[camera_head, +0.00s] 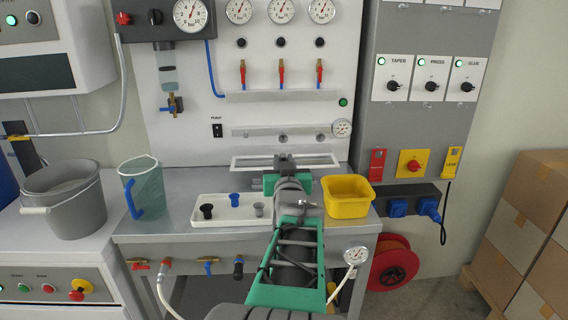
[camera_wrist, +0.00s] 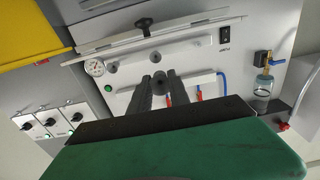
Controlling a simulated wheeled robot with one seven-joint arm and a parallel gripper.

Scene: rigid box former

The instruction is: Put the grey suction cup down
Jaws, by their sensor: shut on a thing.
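My gripper (camera_head: 284,163) is raised over the back of the bench, in front of the white panel. In the wrist view its two dark fingers (camera_wrist: 159,88) are shut on a small dark grey round piece, the grey suction cup (camera_wrist: 159,76). The fingers hide much of it, and in the head view I cannot make it out clearly. A white tray (camera_head: 226,222) lies on the bench, left of my arm. In it stand a black cup (camera_head: 206,210), a blue cup (camera_head: 234,200) and another grey cup (camera_head: 259,210).
A yellow bin (camera_head: 348,208) stands just right of my arm. A clear jug (camera_head: 147,187) with a blue handle and a grey bucket (camera_head: 78,208) stand at the left. The panel behind carries a rail, a gauge (camera_head: 342,128) and red-handled valves. Cardboard boxes (camera_head: 530,205) are stacked at the far right.

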